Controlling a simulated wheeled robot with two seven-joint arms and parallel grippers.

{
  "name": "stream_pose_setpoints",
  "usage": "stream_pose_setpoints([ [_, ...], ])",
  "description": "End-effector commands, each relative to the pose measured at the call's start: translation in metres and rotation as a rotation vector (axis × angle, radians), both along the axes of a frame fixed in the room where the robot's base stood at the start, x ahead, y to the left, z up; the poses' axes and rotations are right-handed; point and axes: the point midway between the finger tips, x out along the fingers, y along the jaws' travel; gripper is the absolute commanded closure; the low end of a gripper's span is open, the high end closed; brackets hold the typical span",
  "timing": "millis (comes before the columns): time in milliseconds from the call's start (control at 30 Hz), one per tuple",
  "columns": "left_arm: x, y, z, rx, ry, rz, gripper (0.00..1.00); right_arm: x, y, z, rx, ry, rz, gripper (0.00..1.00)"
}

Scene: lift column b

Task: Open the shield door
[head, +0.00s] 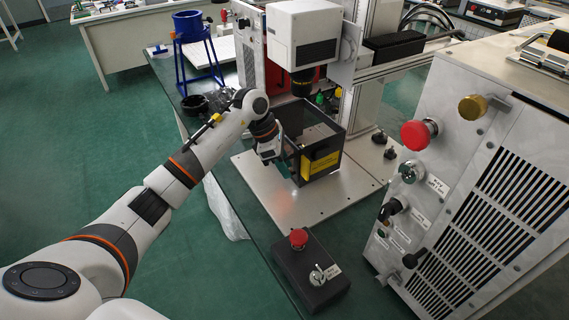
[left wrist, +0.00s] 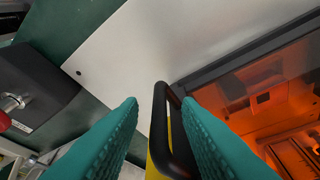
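The shield (head: 325,143) is a dark-framed box with see-through panels on the pale base plate, under the white machine head. It looks closed, and a yellow label (head: 321,165) is on its front. My left gripper (head: 288,170) is at its front left side. In the left wrist view the black door handle (left wrist: 160,105), with yellow beside it, stands between the two teal fingers of my left gripper (left wrist: 160,108). The fingers are open. A gap shows between the left finger and the handle; the right finger is close to it, contact unclear. An orange-tinted panel (left wrist: 270,110) lies to the right.
A black box with a red button (head: 299,238) and a key switch stands in front of the base plate (head: 270,185). A grey control cabinet (head: 450,130) with knobs is at right. A blue stand (head: 193,45) is behind my left arm.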

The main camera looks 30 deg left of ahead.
Motion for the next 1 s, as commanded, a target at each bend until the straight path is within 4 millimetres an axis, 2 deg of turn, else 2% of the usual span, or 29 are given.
stream_pose_setpoints([
  [300,0.000,-0.001,-0.002,0.000,0.000,0.000,0.71,-0.004,-0.001,0.000,-0.001,0.007,0.000,0.73],
  [433,0.000,-0.001,-0.002,0.000,0.000,0.000,0.92,-0.008,-0.002,0.000,-0.002,0.011,0.000,0.73],
  [467,0.000,-0.001,-0.002,0.000,0.000,0.000,0.94,-0.008,-0.002,0.000,-0.003,0.012,0.000,0.73],
  [767,-0.001,0.000,-0.003,0.001,0.001,-0.012,0.94,-0.008,-0.003,-0.002,-0.004,0.012,0.000,0.73],
  [1000,-0.010,0.008,-0.004,0.004,0.001,-0.101,0.94,-0.008,-0.004,-0.011,-0.005,0.013,0.000,0.73],
])
